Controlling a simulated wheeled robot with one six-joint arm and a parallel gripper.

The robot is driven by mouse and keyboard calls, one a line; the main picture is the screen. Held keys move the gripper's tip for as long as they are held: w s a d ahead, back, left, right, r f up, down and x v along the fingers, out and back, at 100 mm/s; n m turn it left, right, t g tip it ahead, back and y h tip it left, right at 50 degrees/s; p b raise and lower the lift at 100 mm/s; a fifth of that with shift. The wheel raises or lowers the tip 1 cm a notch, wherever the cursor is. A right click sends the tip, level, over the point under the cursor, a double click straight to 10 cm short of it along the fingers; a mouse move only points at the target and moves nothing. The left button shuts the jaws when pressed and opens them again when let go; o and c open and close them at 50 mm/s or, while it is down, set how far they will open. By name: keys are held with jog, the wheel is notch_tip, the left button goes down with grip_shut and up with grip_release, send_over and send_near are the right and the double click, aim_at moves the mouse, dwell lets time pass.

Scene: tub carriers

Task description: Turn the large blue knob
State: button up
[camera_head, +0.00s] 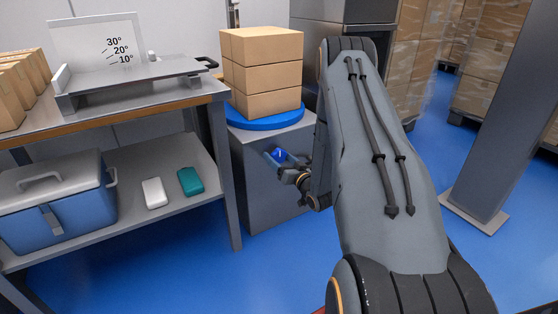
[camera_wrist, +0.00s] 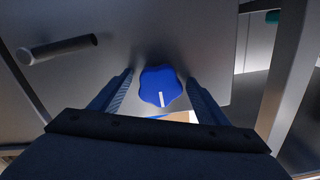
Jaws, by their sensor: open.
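The large blue knob (camera_wrist: 162,87) is on the face of a grey metal cabinet (camera_wrist: 175,35). It has a lobed rim and a white pointer mark near its lower edge in the wrist view. My gripper (camera_wrist: 160,85) is open, with one finger on each side of the knob and a gap showing on both sides. In the head view my gripper (camera_head: 283,157) is at the front of the cabinet (camera_head: 262,190), and the knob shows there as a small blue patch (camera_head: 280,154), partly hidden by the fingers.
A grey bar handle (camera_wrist: 62,48) sticks out from the cabinet face. Stacked cartons (camera_head: 262,72) stand on a blue round plate (camera_head: 265,119) on the cabinet. A workbench (camera_head: 150,101) stands at left, its leg close to the cabinet. A grey post (camera_head: 510,110) stands at right.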

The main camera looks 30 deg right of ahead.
jog(key=c, duration=1)
jog(key=shift+c, duration=0.2)
jog(key=shift+n, duration=0.3)
jog(key=n+p, duration=0.6)
jog(key=n, duration=0.2)
jog(key=shift+d, duration=0.1)
jog(key=n+p, duration=0.3)
jog(key=n, duration=0.2)
jog(key=shift+r, duration=0.1)
jog(key=shift+d+n+p, duration=0.1)
jog(key=shift+n+p, duration=0.75)
jog(key=shift+n, duration=1.15)
